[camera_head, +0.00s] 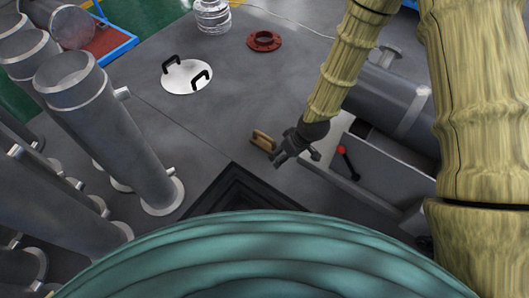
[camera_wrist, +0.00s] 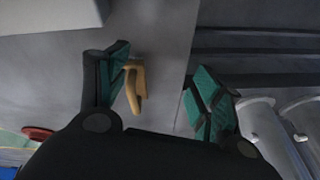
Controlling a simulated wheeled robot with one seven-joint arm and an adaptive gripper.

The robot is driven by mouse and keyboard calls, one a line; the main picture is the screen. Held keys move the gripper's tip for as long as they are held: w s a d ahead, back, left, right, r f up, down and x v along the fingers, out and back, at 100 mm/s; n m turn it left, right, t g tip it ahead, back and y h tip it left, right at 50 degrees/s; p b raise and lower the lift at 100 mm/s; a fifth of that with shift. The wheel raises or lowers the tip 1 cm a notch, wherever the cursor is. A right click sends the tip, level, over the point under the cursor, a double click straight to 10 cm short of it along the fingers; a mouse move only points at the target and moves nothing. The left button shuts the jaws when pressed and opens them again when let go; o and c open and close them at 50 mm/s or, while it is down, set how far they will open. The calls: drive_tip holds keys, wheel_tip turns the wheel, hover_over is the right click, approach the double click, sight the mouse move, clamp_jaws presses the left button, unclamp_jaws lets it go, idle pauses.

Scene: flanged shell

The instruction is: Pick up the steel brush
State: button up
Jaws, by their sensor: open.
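The steel brush (camera_head: 262,141) is a small tan, wooden-looking piece on the grey floor, near the dark stepped recess. My gripper (camera_head: 291,156) is just to its right in the head view, with its fingers apart. In the wrist view, my gripper (camera_wrist: 163,88) is open, with teal pads on both fingers. The brush (camera_wrist: 136,85) shows between the fingers there, close beside the left one. I cannot tell whether that finger touches it. The brush's bristles cannot be made out.
A grey open-topped box (camera_head: 385,178) stands right of my gripper, with a red-knobbed lever (camera_head: 347,161) by it. Tall grey pipes (camera_head: 105,130) fill the left. A white disc with black handles (camera_head: 187,77) and a red flange (camera_head: 264,41) lie farther back. Floor between them is clear.

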drive_tip(key=w+a+n+b, duration=0.1)
drive_tip(key=w+b, duration=0.1)
drive_tip(key=w, duration=0.1)
drive_tip(key=w+a+n+b, duration=0.1)
drive_tip(key=w+a+b, duration=0.1)
drive_tip(key=w, duration=0.1)
drive_tip(key=w+a+n+b, duration=0.1)
drive_tip(key=w+a+b, duration=0.1)
drive_tip(key=w, duration=0.1)
drive_tip(key=shift+w+a+r+t, duration=0.1)
drive_tip(key=shift+w+r+t, duration=0.05)
drive_tip(key=shift+t, duration=0.25)
drive_tip(key=b, duration=0.1)
hover_over(261, 141)
drive_tip(key=s+d, duration=0.2)
drive_tip(key=shift+a+f, duration=0.15)
drive_tip(key=shift+f, duration=1.15)
drive_tip(key=shift+a+f, duration=0.1)
drive_tip(key=shift+f, duration=1.2)
drive_tip(key=x, duration=0.2)
drive_tip(key=b+x, duration=0.1)
drive_tip(key=x, duration=0.2)
drive_tip(key=shift+w+r, duration=0.15)
drive_tip(key=shift+w, duration=0.2)
drive_tip(key=c, duration=1.2)
